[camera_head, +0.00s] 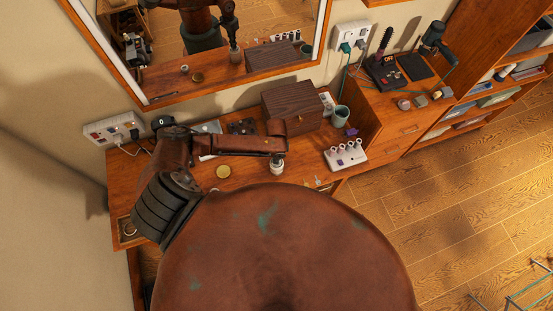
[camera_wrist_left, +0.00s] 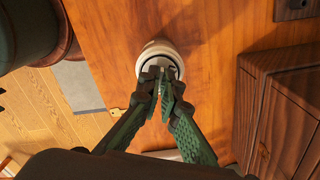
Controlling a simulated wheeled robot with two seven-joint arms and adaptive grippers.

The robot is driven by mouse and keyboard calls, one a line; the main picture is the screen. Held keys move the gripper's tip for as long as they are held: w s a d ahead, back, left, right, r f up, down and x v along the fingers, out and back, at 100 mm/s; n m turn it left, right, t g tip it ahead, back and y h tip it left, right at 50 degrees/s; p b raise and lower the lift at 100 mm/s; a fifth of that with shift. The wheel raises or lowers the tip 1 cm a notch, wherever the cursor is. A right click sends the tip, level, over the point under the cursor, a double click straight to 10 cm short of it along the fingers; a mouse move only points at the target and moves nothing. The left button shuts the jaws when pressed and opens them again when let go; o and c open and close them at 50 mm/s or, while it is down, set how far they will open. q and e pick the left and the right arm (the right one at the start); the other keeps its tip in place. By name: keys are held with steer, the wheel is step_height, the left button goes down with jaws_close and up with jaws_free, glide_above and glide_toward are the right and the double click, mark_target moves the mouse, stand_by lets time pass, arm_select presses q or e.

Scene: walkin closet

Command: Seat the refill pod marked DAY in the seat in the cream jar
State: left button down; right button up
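The cream jar (camera_head: 277,168) is a small white round jar standing open on the wooden vanity top. It also shows in the left wrist view (camera_wrist_left: 160,47), with a dark ring inside its pale rim. My left gripper (camera_wrist_left: 168,92) is over the jar's mouth, its green fingers close together on a small pale piece, which looks like the refill pod (camera_wrist_left: 158,91). The fingers hide most of it, and no DAY mark is readable. I cannot tell whether the pod touches the seat. A white rack (camera_head: 346,158) with several pods stands to the right. My right gripper is not in view.
A dark wooden box (camera_head: 290,105) stands behind the jar, close to the arm. A gold lid (camera_head: 223,171) lies to the left. A green cup (camera_head: 341,116) and a purple item (camera_head: 350,132) are at the right. The mirror (camera_head: 215,60) hangs behind.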

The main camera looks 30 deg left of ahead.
arm_select(q)
steer(key=shift+p, duration=0.35)
steer(key=shift+f+b, duration=0.65)
steer(key=shift+f, duration=0.5)
stand_by(1.6)
steer(key=c, duration=2.1)
jaws_free()
step_height(320, 180, up, 12)
steer(key=shift+r, duration=0.1)
